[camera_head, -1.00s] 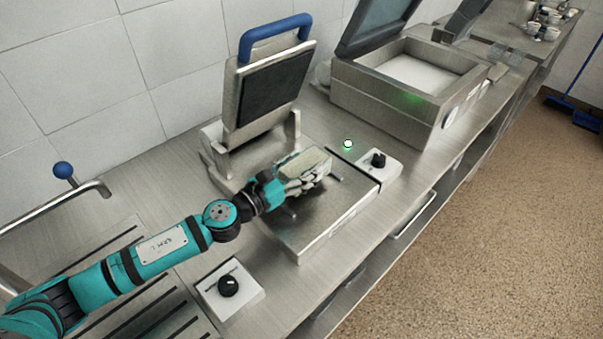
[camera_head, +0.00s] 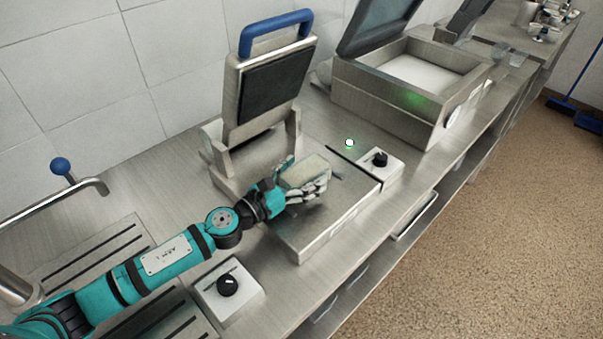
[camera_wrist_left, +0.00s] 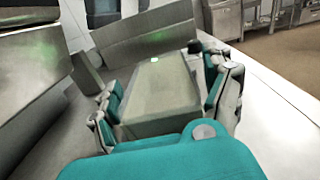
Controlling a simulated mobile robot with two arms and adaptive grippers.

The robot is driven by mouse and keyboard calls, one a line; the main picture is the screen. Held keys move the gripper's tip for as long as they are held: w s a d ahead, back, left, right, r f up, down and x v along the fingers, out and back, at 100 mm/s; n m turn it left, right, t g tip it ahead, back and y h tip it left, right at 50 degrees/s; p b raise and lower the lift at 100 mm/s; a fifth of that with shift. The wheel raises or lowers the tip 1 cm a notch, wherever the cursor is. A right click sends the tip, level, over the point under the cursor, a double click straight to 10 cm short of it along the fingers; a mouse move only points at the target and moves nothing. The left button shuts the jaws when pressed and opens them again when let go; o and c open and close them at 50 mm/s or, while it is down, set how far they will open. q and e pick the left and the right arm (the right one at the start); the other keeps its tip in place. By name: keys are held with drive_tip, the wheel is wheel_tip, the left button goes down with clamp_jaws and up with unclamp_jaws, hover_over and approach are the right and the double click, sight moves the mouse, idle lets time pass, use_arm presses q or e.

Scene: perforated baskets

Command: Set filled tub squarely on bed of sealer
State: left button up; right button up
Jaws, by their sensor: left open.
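The tub (camera_head: 306,171) is a pale, boxy block with a greyish-beige top, on the flat steel bed (camera_head: 318,238) of the sealer. My left gripper (camera_head: 304,182) is open around the tub, with fingers on both sides of it. The left wrist view shows the tub (camera_wrist_left: 163,88) between the two fingers of the left gripper (camera_wrist_left: 168,100). Whether the fingers touch it cannot be told. The tub's underside and near side are partly hidden by the fingers. The sealer's lid (camera_head: 268,90) is raised, with a blue handle (camera_head: 276,30). My right gripper is not in view.
A control box with a black knob (camera_head: 228,285) stands left of the bed, and another knob box (camera_head: 380,160) stands right of it. A second open steel machine (camera_head: 408,75) is at the back right. A green light (camera_head: 350,142) glows behind the bed.

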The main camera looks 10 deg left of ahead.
use_arm(q)
drive_tip(key=shift+r, duration=0.2)
drive_tip(key=shift+s+a+f, duration=0.2)
drive_tip(key=shift+s, duration=0.05)
drive_tip(key=b+v, duration=0.4)
drive_tip(key=v, duration=0.6)
drive_tip(key=shift+s+a, duration=0.15)
drive_tip(key=shift+s, duration=0.15)
drive_tip(key=shift+s+a+r, duration=0.1)
drive_tip(key=shift+s+a, duration=0.1)
drive_tip(key=shift+s, duration=0.1)
